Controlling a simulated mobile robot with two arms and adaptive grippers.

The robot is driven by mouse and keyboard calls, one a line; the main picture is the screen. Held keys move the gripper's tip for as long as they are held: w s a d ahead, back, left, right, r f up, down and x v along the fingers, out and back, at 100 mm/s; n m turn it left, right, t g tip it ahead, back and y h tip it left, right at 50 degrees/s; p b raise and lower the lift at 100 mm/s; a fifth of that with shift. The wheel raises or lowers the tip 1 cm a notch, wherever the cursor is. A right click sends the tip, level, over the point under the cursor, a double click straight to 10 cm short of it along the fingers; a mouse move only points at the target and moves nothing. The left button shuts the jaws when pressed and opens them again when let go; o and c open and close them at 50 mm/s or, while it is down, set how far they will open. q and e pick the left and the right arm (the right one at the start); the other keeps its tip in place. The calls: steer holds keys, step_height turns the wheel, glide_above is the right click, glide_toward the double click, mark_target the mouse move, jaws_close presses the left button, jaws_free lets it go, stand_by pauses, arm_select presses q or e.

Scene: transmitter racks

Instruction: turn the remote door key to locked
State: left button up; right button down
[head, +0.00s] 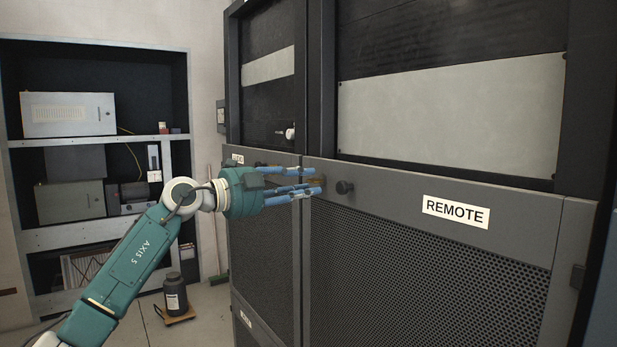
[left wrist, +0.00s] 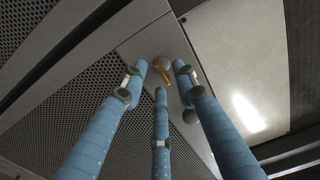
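The remote door (head: 472,225) is a grey perforated cabinet door with a white REMOTE label (head: 455,212). A brass-coloured key (left wrist: 166,75) sits in the upper frame of this door, near its left edge. In the head view the key is mostly hidden by my fingers. My left gripper (head: 314,181) is at the key, with its blue fingers pointing at the door. In the left wrist view its three fingers (left wrist: 160,75) stand apart around the key; I cannot tell whether any touches it. My right gripper is out of view.
A black knob (head: 344,187) sticks out just right of the key. A neighbouring cabinet door (head: 265,240) is on the left. Shelving with grey units (head: 68,114) stands at the far left.

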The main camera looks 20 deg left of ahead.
arm_select(q)
steer(key=shift+x, duration=0.85)
jaws_close()
